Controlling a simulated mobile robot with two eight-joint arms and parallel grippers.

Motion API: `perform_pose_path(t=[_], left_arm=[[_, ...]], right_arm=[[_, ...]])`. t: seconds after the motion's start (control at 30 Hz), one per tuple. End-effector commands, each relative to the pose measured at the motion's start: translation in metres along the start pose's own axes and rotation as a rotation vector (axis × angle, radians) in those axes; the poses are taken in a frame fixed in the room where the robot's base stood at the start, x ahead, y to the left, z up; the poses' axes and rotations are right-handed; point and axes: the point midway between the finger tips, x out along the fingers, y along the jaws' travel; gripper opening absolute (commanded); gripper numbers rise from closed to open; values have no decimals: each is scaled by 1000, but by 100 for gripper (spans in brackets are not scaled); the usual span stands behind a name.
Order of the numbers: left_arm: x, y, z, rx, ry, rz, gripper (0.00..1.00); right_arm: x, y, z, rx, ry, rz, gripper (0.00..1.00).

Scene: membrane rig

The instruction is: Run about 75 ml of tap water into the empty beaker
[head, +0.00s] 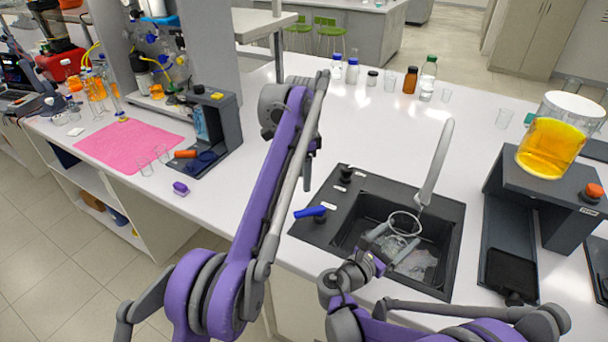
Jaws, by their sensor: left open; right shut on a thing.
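The clear beaker (404,226) is over the black sink (452,238), its rim close to the tip of the grey tap spout (437,165). My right gripper (391,243) is shut on the beaker from the front. I cannot tell the level inside the beaker, and no clear stream shows at the spout. The blue tap lever (310,212) is at the sink's left edge. My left gripper (309,174) is mostly hidden behind its own arm; a dark part shows above the lever, apart from it. It is open.
Bottles and glassware, including a brown bottle (410,80), stand along the counter's back. A dark stand with a yellow-filled vessel (552,147) is right of the sink. A pink mat (128,146) lies at the left. The counter behind the sink is clear.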

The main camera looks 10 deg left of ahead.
Motion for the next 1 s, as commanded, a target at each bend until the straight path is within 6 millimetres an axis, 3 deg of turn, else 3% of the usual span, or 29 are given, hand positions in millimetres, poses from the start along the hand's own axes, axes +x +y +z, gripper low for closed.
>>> perform_pose_path(t=[0.07, 0.3, 0.43, 1.0], left_arm=[[0, 0, 0, 0, 0, 0, 60], [0, 0, 0, 0, 0, 0, 60], [0, 0, 0, 0, 0, 0, 60], [0, 0, 0, 0, 0, 0, 60]], right_arm=[[4, 0, 0, 0, -1, -2, 27], [56, -2, 0, -2, -1, -5, 27], [73, -1, 0, -1, -1, -3, 27], [75, 0, 0, 0, 0, 0, 27]])
